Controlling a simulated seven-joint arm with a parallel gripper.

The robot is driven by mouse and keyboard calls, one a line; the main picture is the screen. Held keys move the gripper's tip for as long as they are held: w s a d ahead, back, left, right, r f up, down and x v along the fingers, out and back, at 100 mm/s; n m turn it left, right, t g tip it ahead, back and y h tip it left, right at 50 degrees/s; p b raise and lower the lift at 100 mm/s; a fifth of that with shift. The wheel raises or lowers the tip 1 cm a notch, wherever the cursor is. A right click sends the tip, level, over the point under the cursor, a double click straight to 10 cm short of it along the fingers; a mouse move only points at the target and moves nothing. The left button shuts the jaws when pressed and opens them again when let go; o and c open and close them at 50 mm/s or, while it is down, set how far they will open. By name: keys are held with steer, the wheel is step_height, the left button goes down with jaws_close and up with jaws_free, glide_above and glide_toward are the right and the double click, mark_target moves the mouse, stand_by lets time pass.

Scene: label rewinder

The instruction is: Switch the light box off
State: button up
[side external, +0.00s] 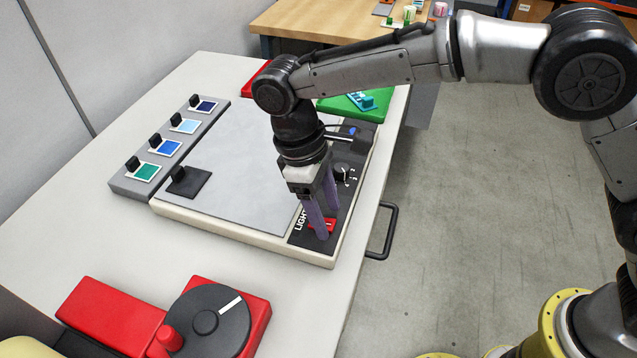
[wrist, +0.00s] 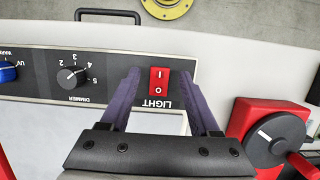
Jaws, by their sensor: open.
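The light box (side external: 175,211) lies on the table, a flat pale box with a grey top panel and a dark control strip along its right side. Its red rocker switch (wrist: 158,80), marked I and O, sits by the word LIGHT; it also shows in the side view (side external: 328,225). My gripper (side external: 323,222) points down over the strip with its purple fingers at the switch. In the wrist view my gripper (wrist: 160,88) is open, one finger on each side of the switch. I cannot tell whether the fingers touch it or which way the rocker is tipped.
On the same strip are a dimmer knob (wrist: 72,76) and a blue UV knob (wrist: 7,72). A red rewinder with a black disc (side external: 207,325) stands at the near edge. Colour swatches with black clips (side external: 165,147) line the far left. A black handle (side external: 388,230) sticks out at the table's right edge.

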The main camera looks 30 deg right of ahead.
steer(key=v, duration=1.3)
steer(key=shift+d+r, duration=0.1)
steer(key=shift+r, duration=0.05)
steer(key=d+r+m+t+y, duration=0.1)
steer(key=d+r+m+y, duration=0.1)
steer(key=d+r, duration=0.95)
steer(key=s+d+r+m+t, duration=0.1)
steer(key=s+d+r, duration=0.1)
steer(key=s+d, duration=0.3)
steer(key=s+d+r+m+t, duration=0.1)
steer(key=s+d+r+m, duration=0.1)
steer(key=d, duration=0.5)
steer(key=s+d+f+m+t, duration=0.1)
steer(key=s+d+f, duration=0.2)
steer(key=s+d, duration=0.15)
steer(key=s+d+f+m+t, duration=0.2)
steer(key=s+d+f, duration=0.15)
steer(key=s, duration=0.25)
steer(key=s+d+f+m+t, duration=0.1)
steer(key=s+f, duration=0.3)
steer(key=f, duration=0.7)
steer(key=shift+s+d+t, duration=0.3)
steer(key=shift+d+t, duration=0.05)
steer(key=shift+t, duration=0.05)
